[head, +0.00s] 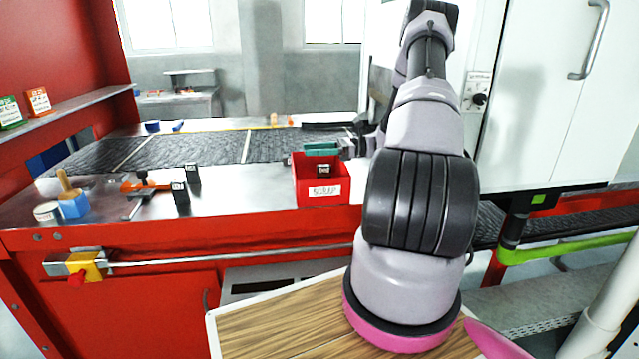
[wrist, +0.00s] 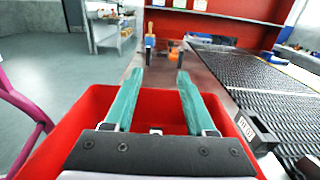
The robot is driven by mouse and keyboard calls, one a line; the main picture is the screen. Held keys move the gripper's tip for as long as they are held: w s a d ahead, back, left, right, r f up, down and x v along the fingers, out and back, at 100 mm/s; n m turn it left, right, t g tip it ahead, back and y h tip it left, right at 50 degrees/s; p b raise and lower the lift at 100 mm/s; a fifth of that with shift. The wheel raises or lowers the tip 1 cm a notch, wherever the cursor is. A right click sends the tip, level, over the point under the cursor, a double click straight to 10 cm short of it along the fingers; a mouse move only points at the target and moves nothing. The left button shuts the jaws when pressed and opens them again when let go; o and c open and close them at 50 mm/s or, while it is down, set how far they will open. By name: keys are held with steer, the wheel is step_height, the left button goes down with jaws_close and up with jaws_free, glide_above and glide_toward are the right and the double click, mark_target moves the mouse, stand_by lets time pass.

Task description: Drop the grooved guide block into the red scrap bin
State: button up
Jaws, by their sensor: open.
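The red scrap bin (head: 308,192) stands on the steel table near its front edge, with a white label on its front. A small dark block with a pale mark (head: 323,170) shows inside it; I cannot make out a groove. My gripper (head: 322,148) is over the bin, its teal fingers apart with nothing between the tips. In the wrist view the bin's red wall (wrist: 62,125) surrounds the fingers from below. A small dark and white piece (wrist: 156,131) shows low between the finger bases, mostly hidden by the gripper body.
Two dark blocks, one nearer (head: 181,198) and one farther (head: 192,174), stand left of the bin. An orange clamp (head: 143,186), a blue brush holder (head: 73,206) and a tape roll (head: 47,212) lie farther left. The mesh belt (head: 205,148) runs behind.

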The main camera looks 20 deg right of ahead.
steer(key=shift+d, duration=0.1)
steer(key=v, duration=1)
steer(key=shift+d, duration=0.3)
steer(key=shift+s, duration=0.1)
steer(key=shift+r, duration=0.1)
steer(key=s+a+r+n+g+h, duration=0.3)
steer(key=s+a+r+n+h, duration=0.15)
steer(key=a+r, duration=0.35)
steer(key=s+a+r+n+g+h, duration=0.2)
steer(key=s+a+r+n+h, duration=0.25)
steer(key=a+r, duration=0.4)
steer(key=s+a+r+n+t+h, duration=0.3)
steer(key=s+r+n, duration=0.1)
steer(key=s, duration=0.4)
steer(key=s+a+r+n+t+h, duration=0.3)
steer(key=s+r+n+t, duration=0.1)
steer(key=s, duration=0.4)
steer(key=shift+a+r, duration=0.15)
steer(key=shift+r, duration=0.65)
